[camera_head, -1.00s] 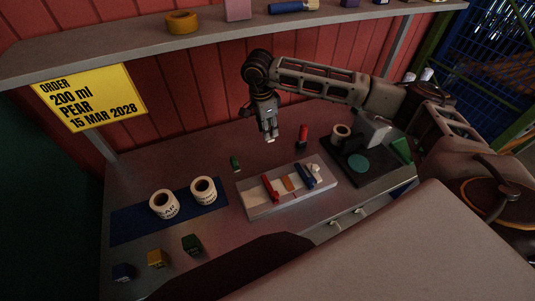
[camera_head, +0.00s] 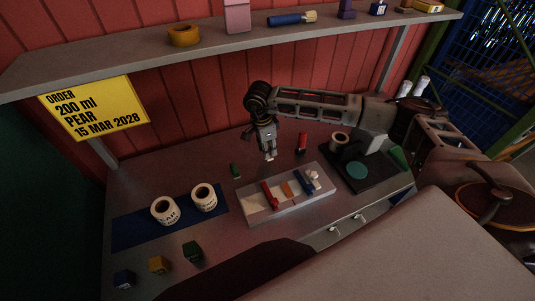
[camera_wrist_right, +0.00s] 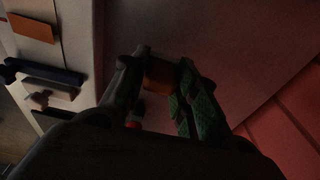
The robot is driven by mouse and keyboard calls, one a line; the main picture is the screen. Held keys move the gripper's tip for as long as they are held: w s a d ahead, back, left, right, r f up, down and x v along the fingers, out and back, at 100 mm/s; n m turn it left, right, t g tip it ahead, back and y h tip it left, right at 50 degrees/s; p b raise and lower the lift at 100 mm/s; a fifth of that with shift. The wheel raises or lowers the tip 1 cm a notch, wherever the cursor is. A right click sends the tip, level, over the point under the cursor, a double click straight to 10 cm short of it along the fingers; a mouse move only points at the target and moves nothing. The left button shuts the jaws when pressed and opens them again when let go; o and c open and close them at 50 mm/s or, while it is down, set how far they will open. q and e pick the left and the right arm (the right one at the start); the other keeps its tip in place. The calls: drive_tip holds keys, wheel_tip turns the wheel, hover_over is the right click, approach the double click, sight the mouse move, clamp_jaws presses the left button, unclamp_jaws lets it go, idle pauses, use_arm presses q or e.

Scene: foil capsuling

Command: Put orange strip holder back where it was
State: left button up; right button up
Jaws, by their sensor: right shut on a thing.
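My right gripper (camera_head: 269,157) points down over the bench behind the pale tray (camera_head: 262,212). In the right wrist view my right gripper (camera_wrist_right: 160,78) is shut on a small orange piece, which I take to be the orange strip holder (camera_wrist_right: 158,76); it is dim and partly hidden by the fingers. The tray holds a red tool (camera_head: 270,193), an orange block (camera_head: 287,189), a blue tool (camera_head: 303,181) and a small white piece (camera_head: 313,174). The orange block also shows in the right wrist view (camera_wrist_right: 31,27). My left gripper is out of view.
A red-and-black item (camera_head: 302,143) stands right of the gripper and a small green item (camera_head: 235,171) lies left. Two labelled rolls stand on a blue mat (camera_head: 132,232). A black station (camera_head: 378,181) is at right. A shelf (camera_head: 130,54) runs above the bench.

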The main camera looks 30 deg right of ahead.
drive_tip(key=shift+f, duration=0.1)
drive_tip(key=shift+f+p, duration=0.4)
drive_tip(key=shift+f, duration=1.45)
drive_tip(key=shift+f, duration=0.15)
drive_tip(key=o, duration=1)
